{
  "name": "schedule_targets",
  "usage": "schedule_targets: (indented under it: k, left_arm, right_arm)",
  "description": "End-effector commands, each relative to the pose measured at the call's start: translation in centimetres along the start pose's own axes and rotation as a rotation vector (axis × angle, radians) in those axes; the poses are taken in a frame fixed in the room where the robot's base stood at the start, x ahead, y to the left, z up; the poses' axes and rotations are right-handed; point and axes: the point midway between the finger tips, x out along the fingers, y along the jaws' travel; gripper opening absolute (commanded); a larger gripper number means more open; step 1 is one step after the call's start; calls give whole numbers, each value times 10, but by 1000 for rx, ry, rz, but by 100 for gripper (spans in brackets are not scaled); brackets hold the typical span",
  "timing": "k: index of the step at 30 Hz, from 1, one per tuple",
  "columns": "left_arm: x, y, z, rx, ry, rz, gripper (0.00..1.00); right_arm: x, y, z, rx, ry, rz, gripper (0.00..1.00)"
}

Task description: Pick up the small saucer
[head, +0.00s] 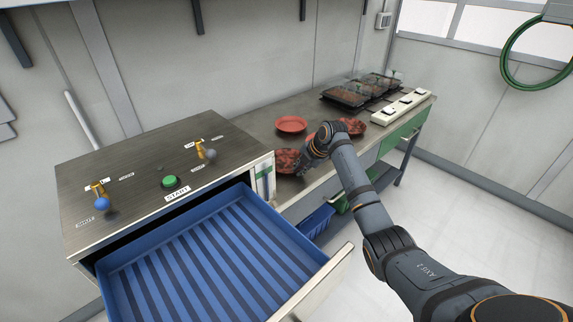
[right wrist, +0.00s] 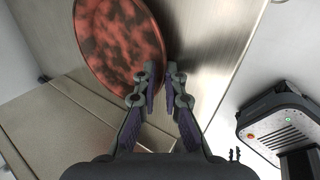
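A red-and-dark mottled saucer (head: 285,158) lies near the front edge of the bench, just right of the drawer cabinet. It fills the top left of the right wrist view (right wrist: 115,40). My right gripper (head: 301,168) is at its right side, pointing down. In the wrist view the fingertips (right wrist: 160,70) stand at the saucer's right rim with a narrow gap between them; firm contact on the rim does not show. A plain red saucer (head: 291,124) lies behind it. Another mottled saucer (head: 354,126) is partly hidden by my right arm. My left gripper is out of view.
A cabinet with an open blue drawer (head: 215,255), a green START button (head: 170,182) and levers is at the left. Dark trays (head: 346,95) and a white switch strip (head: 402,105) are at the bench's back right. A grey device (right wrist: 280,120) shows in the wrist view.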

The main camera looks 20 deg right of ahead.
Motion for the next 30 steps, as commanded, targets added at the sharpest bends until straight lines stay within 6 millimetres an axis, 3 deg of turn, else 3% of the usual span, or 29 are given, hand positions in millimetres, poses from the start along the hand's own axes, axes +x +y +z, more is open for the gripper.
schedule_targets:
  k: [5,8,22,26,30]
  left_arm:
    - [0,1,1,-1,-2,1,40]
    - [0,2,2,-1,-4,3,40]
    - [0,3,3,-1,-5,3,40]
    - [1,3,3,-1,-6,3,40]
    - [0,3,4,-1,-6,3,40]
  right_arm:
    - [1,0,0,0,-1,1,9]
    - [0,0,0,0,-1,0,0]
    - [-1,1,0,0,0,0,0]
    - [-10,6,0,0,-1,2,0]
    - [-34,16,0,-1,-3,2,0]
